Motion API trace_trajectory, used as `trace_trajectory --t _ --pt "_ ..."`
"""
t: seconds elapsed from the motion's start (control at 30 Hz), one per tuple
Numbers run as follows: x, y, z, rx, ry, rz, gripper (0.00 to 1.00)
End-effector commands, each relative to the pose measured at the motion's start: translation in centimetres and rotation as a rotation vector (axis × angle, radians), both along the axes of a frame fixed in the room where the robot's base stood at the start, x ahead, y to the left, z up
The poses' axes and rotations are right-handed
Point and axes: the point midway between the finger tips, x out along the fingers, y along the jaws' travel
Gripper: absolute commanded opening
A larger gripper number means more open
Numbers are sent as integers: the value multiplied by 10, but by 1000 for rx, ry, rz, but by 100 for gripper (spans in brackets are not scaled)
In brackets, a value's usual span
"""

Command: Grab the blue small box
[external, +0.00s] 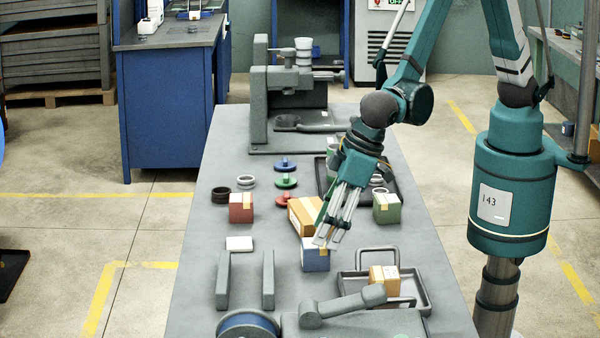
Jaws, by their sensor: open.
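The small blue box (315,259) stands on the grey workbench, near its middle. Its upper part is partly hidden by my gripper's fingers. My gripper (328,241) points down and slightly left, with its fingertips at the top of the blue box. The fingers are apart. I cannot tell whether they are around the box or just in front of or above it.
An orange box (303,217) stands right behind the blue box. A red box (241,208) is to the left and a green box (386,208) to the right. A tray (348,290) with a small orange box (384,279) lies front right. Grey upright plates (268,280) stand front left.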

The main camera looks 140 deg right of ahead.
Motion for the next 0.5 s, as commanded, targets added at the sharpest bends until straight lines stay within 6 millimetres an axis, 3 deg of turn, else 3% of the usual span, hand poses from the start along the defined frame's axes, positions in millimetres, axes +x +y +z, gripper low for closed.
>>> trace_trajectory --t 0.5 --pt "3 -3 -8 0 0 0 55"
